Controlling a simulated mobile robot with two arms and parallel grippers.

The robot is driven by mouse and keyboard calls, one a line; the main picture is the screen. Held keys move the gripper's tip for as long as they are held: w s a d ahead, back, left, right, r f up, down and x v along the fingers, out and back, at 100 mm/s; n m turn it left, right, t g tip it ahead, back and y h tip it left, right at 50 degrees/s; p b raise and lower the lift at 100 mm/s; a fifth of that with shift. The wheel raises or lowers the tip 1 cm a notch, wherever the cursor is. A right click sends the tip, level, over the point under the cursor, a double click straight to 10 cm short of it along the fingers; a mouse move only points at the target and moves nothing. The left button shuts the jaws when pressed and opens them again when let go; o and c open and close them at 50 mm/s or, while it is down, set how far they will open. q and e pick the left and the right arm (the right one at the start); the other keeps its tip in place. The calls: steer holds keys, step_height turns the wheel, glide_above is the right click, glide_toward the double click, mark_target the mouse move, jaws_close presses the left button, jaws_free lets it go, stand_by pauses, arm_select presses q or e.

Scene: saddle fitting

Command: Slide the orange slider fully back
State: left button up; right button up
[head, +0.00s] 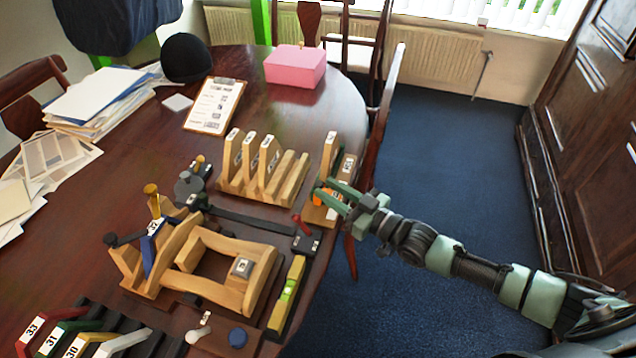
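The orange slider (318,198) shows as a small orange patch at the tips of my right gripper, at the right edge of the table. It sits on a small wooden unit by an upright wooden post, and the fingers hide most of it. My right gripper (323,187) comes in from the right, with its two green fingers apart and reaching over the slider. I cannot tell whether the fingers touch or grip it. My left gripper is not in view.
A wooden saddle-like frame (262,290) with a blue lever stands left of the slider. A slotted wooden rack (264,192) holds numbered boards behind it. A pink box (295,66) and clipboard (214,105) lie farther back. Open floor lies to the right.

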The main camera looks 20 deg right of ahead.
mark_target(322, 187)
steer(key=x, duration=0.4)
steer(key=shift+f, duration=0.1)
steer(key=shift+s, duration=0.1)
jaws_close()
stand_by(1.2)
